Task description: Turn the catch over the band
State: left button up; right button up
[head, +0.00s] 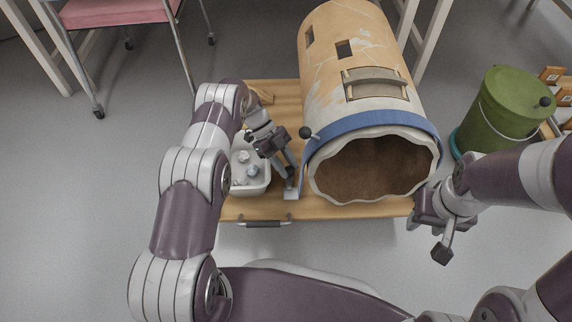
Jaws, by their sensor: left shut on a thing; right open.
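A large cream and orange clay vessel (330,57) lies on its side on a wooden bench, its jagged open mouth toward me. A blue band (383,121) runs around it near the mouth. A catch with a round black knob (306,132) stands at the band's left side, with a pale metal foot (291,193) on the bench. My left gripper (290,178) is left of the mouth, low beside the band, shut on what looks like the catch; its fingers hide the hold. My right gripper (430,238) is open and empty, right of the mouth, near the bench's front right corner.
A white tub (257,184) with small grey pieces sits on the bench (350,210) beneath my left wrist. A green lidded bucket (495,112) stands right of the vessel, with a wooden rack (552,75) beyond. A pink chair (115,12) is at the back left. Grey floor is clear left.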

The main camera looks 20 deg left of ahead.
pick_arm(q)
jog(key=shift+d, duration=0.1)
jog(key=o, duration=1)
jog(key=shift+o, duration=0.2)
jog(key=shift+r, duration=0.1)
jog(key=shift+w+a+r, duration=0.15)
jog(key=shift+a+r, duration=0.1)
jog(key=shift+r, duration=0.05)
jog(key=p+v, duration=0.3)
jog(key=v, duration=0.8)
jog(key=shift+a+r, duration=0.2)
jog(key=shift+a, duration=0.1)
jog(key=shift+w, duration=0.15)
